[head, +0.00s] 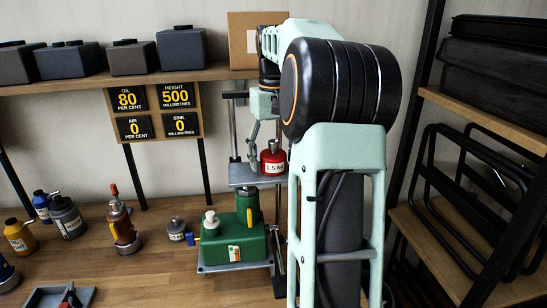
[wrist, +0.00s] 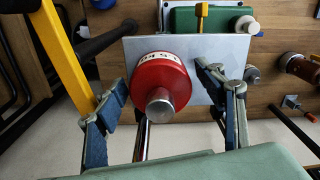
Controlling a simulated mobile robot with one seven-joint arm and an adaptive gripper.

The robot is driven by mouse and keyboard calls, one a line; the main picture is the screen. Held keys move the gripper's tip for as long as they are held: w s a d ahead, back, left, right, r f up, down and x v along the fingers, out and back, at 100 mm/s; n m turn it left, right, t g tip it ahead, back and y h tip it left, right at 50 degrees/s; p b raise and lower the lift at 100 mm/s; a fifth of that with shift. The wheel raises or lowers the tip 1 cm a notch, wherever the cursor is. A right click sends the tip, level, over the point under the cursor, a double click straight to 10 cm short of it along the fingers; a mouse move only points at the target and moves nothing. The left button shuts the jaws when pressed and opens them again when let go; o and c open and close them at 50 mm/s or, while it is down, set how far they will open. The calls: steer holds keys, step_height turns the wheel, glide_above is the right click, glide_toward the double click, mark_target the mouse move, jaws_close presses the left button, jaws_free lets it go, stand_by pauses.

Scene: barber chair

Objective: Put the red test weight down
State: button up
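The red test weight (head: 273,160), with a white band marked 1.5 KG and a grey knob, stands upright on the raised grey plate (head: 240,174) of a green pump-like unit. In the wrist view the red weight (wrist: 158,82) lies between the two fingers of my gripper (wrist: 162,84). The fingers are spread. A clear gap shows on the right of the weight; the left fingertip overlaps or nearly meets its left edge. In the head view my gripper (head: 262,130) is over the plate at the weight, partly hidden by my arm.
The green unit (head: 236,246) has a white-capped post and a yellow lever. A display board (head: 156,112) reads height 500, oil 80, air 0, sink 0. Small bottles and a grey weight (head: 176,230) stand on the bench at left. A black-framed rack (head: 470,190) stands at right.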

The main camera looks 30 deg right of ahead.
step_height(320, 180, up, 12)
steer(key=shift+r+p, duration=0.1)
steer(key=shift+p, duration=0.95)
